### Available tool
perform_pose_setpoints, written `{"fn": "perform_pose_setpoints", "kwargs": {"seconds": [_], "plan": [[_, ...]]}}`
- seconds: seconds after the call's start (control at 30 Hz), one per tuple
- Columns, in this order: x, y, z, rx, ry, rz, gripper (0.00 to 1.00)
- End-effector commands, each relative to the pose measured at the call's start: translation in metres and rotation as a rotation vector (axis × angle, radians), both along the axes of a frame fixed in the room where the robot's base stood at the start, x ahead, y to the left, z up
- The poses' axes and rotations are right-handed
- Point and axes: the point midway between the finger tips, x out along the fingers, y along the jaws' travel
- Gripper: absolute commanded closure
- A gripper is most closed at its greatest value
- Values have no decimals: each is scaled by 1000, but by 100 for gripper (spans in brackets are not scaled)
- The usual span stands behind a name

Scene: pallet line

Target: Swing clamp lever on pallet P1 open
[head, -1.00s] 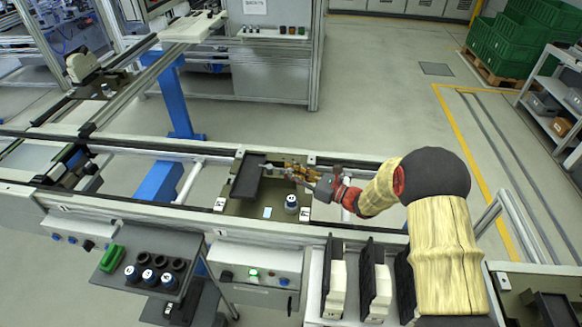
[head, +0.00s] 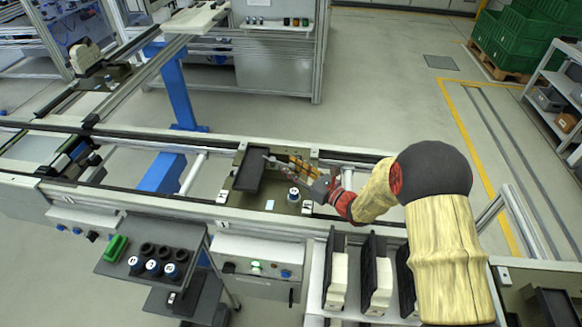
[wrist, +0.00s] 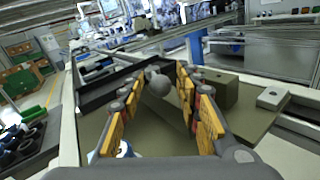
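Pallet P1 (head: 258,199) is an olive plate on the conveyor, with a long dark block (head: 250,172) on its left part. My gripper (head: 285,161) reaches in from the right, low over the pallet. In the wrist view its orange-padded fingers (wrist: 160,82) are apart. A grey ball knob (wrist: 158,85), which looks like the end of the clamp lever, sits between the fingertips with gaps on both sides. The lever's shaft is mostly hidden behind the knob. A blue-and-white round part (head: 293,195) stands on the pallet in front of the gripper.
A grey shelf (head: 125,266) with several round parts and a green piece (head: 116,247) is at the left. Black-and-white upright units (head: 376,275) stand below my arm.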

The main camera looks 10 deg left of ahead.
Motion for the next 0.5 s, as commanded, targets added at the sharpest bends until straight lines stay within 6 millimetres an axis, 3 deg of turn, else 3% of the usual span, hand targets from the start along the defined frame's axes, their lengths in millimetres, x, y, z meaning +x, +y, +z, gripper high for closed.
{"fn": "perform_pose_setpoints", "kwargs": {"seconds": [0.33,0.5], "plan": [[0,0,2,0,0,0,62],[0,0,20,2,-3,0,62]]}}
